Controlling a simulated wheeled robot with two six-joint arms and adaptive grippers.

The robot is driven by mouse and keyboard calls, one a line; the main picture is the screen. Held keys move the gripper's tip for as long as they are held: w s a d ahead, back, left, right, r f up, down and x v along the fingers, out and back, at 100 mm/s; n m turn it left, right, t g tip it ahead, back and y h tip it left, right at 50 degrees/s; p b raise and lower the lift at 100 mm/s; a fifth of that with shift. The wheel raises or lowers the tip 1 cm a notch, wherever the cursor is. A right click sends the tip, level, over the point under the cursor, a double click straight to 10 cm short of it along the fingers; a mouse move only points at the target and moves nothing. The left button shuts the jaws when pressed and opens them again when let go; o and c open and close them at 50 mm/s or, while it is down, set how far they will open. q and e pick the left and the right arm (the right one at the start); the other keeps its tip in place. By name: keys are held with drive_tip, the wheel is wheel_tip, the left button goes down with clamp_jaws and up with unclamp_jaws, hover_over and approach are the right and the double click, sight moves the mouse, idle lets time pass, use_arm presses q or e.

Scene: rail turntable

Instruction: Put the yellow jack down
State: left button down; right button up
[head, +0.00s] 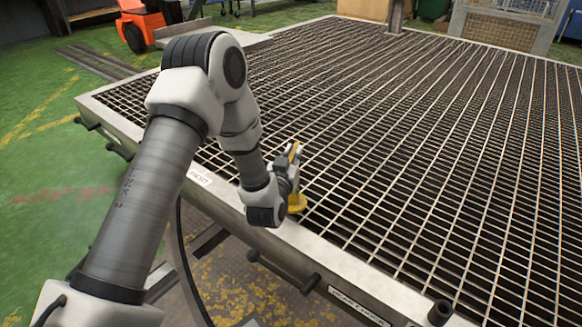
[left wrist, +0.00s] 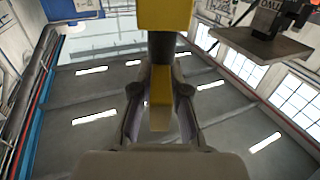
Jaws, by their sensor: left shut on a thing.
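The yellow jack (head: 297,203) is at the near left edge of the large metal grating (head: 430,130), upright as far as I can see. Its round yellow base appears to rest on or just above the grating; I cannot tell which. My left gripper (head: 291,174) is shut on the jack, and the gripper and wrist hide part of it. In the left wrist view the jack's yellow part (left wrist: 164,15) and dark stem stand between the two fingers (left wrist: 160,105). My right gripper is not in view.
A raised metal frame edge (head: 335,262) runs around the grating, with short pegs along its side. The grating beyond the jack is clear. An orange vehicle (head: 140,25) stands on the green floor at the back left. A mesh crate (head: 500,28) stands behind the grating.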

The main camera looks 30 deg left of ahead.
use_arm(q)
drive_tip(key=shift+w+a, duration=0.15)
drive_tip(key=shift+a, duration=0.15)
wheel_tip(320, 180, down, 4)
drive_tip(key=shift+r+b, duration=0.15)
drive_tip(key=shift+b, duration=1.1)
drive_tip(key=shift+r, duration=0.15)
drive_tip(key=c, duration=1.2)
unclamp_jaws()
